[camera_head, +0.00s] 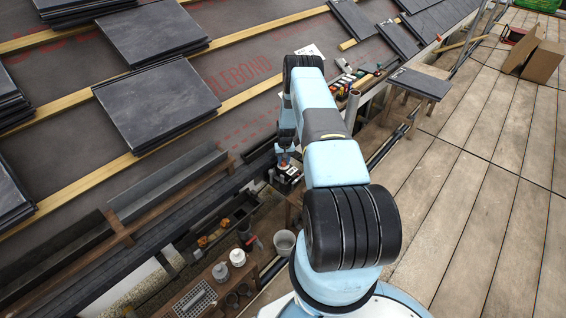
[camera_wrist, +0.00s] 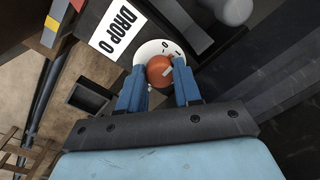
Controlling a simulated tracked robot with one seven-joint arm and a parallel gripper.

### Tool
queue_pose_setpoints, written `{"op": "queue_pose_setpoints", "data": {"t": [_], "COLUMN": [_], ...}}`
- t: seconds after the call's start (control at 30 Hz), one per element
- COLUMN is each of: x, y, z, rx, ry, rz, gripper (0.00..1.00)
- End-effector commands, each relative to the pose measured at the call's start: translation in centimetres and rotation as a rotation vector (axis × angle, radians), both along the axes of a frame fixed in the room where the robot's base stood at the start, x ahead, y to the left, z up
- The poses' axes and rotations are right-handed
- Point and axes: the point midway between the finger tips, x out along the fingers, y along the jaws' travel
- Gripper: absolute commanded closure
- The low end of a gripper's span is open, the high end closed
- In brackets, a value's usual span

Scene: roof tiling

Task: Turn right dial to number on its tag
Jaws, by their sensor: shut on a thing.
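In the wrist view, an orange-red dial knob (camera_wrist: 160,70) with a pale pointer mark sits on a white round face (camera_wrist: 147,48) with dark marks. My gripper (camera_wrist: 158,82) has its two blue fingers shut on the knob, one at each side. In the head view my gripper (camera_head: 284,158) is small and low over the dark panel (camera_head: 290,178), mostly behind my arm. I cannot read the dial numbers there.
Stacks of dark slates (camera_head: 155,100) lie on the roof battens at left. A grey bucket (camera_head: 285,242) and a brown shelf with jars (camera_head: 220,272) stand below. Plank decking (camera_head: 480,170) at right is mostly clear. A grey cylinder (camera_wrist: 233,10) is near the dial.

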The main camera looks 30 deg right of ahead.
Motion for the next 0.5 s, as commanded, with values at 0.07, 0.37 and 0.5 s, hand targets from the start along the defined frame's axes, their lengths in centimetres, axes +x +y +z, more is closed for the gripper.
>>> {"op": "queue_pose_setpoints", "data": {"t": [0.07, 0.37, 0.5], "x": [-0.50, -0.50, -0.48], "y": [-0.26, -0.36, -0.32], "z": [-0.25, -0.25, -0.25], "rx": [0.001, 0.001, 0.001], "ry": [0.009, 0.010, 0.010], "rz": [0.067, 0.310, 0.392], "gripper": [0.97, 0.97, 0.97]}}
